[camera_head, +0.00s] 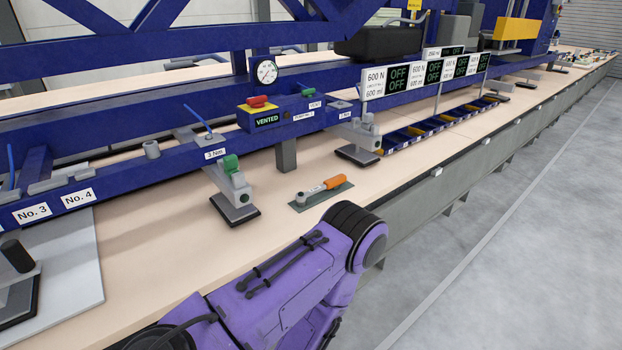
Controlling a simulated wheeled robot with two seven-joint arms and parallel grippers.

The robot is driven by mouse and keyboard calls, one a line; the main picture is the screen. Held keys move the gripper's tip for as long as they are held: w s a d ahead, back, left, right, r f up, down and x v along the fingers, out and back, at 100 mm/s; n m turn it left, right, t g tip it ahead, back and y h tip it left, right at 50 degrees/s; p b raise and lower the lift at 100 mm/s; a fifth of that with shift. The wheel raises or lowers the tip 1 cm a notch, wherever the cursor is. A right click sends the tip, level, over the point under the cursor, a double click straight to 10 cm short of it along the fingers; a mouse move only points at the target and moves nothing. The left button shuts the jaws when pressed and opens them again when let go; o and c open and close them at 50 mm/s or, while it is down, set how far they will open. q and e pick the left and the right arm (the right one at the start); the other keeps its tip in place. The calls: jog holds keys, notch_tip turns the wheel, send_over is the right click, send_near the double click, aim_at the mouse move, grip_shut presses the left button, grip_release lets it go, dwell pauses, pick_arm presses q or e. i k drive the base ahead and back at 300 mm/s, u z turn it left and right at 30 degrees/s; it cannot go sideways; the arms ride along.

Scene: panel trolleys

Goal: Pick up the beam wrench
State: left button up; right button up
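The beam wrench (322,189) lies on a dark green mat (338,192) on the pale bench top. It has an orange handle pointing right and a grey head at its left end. My purple arm (300,275) reaches in from the bottom, with its dark rounded joint just in front of the mat and to its right. The arm and the wrench look apart, though the depth between them is hard to judge. Neither gripper shows in the head view.
Grey clamp feet stand left (233,195) and right (360,145) of the mat. Behind it are a blue beam (190,152) and a "VENTED" control box (266,117). Blue bins (430,126) line the bench to the right. Open floor (510,240) lies beyond the bench edge.

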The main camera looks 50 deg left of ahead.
aim_at(301, 197)
jog(key=u, duration=0.65)
jog(key=i, duration=0.7)
jog(key=u, duration=0.7)
